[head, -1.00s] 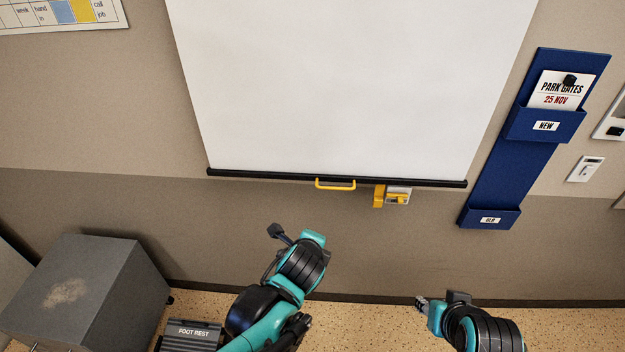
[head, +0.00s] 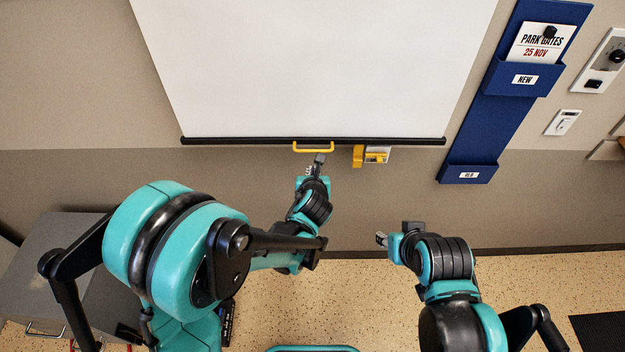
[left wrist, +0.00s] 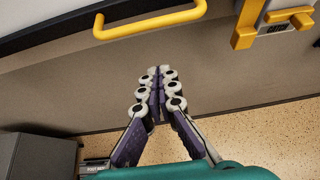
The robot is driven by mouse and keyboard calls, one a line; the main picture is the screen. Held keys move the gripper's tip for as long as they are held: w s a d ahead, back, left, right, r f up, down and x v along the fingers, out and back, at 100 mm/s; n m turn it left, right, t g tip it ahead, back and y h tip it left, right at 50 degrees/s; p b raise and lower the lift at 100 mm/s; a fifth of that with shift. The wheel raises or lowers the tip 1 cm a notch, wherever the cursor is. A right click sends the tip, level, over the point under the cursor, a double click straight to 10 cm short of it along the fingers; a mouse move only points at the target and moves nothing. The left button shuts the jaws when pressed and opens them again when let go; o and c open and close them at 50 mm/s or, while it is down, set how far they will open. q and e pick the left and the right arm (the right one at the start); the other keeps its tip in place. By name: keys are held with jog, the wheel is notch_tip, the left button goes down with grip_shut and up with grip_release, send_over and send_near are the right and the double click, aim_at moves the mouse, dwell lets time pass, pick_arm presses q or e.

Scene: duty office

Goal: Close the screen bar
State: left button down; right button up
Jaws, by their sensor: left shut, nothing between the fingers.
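The white screen (head: 315,70) hangs down the wall, with a black bar (head: 220,141) along its lower edge. A yellow handle (head: 314,150) is fixed at the middle of the bar; it also shows in the left wrist view (left wrist: 150,25). A yellow and grey wall catch (head: 375,156) is just right of the handle, below the bar. My left gripper (head: 318,162) is shut and empty, just below the handle and apart from it; its fingertips point up in the left wrist view (left wrist: 156,75). My right gripper (head: 381,239) is lower right, its fingers too small to read.
A blue wall pocket rack (head: 480,120) hangs right of the screen, with switch boxes (head: 563,122) farther right. A grey cabinet (head: 40,260) stands on the floor at left, partly hidden by my left arm. The wall below the bar is mostly clear.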

pick_arm(q)
jog(key=w+r, duration=0.2)
jog(key=r, duration=0.1)
jog(key=shift+r, duration=0.1)
pick_arm(e)
jog(key=shift+f, duration=0.1)
pick_arm(q)
jog(key=shift+r, duration=0.1)
